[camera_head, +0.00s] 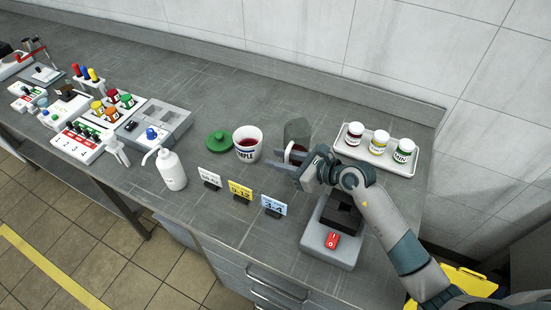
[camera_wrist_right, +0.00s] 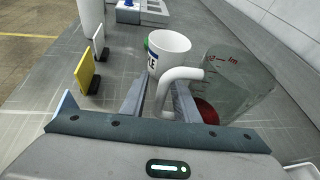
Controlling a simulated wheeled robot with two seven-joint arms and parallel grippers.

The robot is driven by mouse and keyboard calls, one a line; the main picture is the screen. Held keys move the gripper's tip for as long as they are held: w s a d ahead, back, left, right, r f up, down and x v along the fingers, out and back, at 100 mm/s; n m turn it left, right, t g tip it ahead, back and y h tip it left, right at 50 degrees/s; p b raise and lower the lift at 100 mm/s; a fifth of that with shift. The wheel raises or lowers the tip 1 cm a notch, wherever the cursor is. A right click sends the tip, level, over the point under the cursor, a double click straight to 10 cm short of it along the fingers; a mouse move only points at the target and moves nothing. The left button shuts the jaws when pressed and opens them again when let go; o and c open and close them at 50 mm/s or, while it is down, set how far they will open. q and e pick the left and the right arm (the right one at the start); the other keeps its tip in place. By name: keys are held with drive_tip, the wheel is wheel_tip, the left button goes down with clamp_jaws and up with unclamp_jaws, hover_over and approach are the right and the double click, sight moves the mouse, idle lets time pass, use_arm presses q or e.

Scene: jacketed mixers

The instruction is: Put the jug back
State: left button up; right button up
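The jug (camera_head: 298,132) is clear with red marks and a white handle (camera_wrist_right: 164,100). It looks upright beside the white cup, with some dark red inside low down. In the right wrist view the clear jug wall (camera_wrist_right: 238,80) stands just right of the handle. My right gripper (camera_head: 283,166) reaches in from the right at the jug's near side. Whether the jug's base touches the bench is hidden. My left gripper is out of view.
A white cup (camera_head: 247,143) with red contents and a green lid (camera_head: 219,141) stand left of the jug. A tray (camera_head: 407,163) holds three jars. Number cards (camera_head: 240,192) stand in front. A device with a red switch (camera_head: 332,240) sits below my right arm. A white bottle (camera_head: 171,170) stands left.

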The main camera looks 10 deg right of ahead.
drive_tip(key=b+v, duration=0.2)
drive_tip(key=v, duration=0.8)
drive_tip(key=shift+s+d+r+b, duration=0.15)
drive_tip(key=shift+s+d+b, duration=0.05)
drive_tip(key=shift+s+b, duration=0.1)
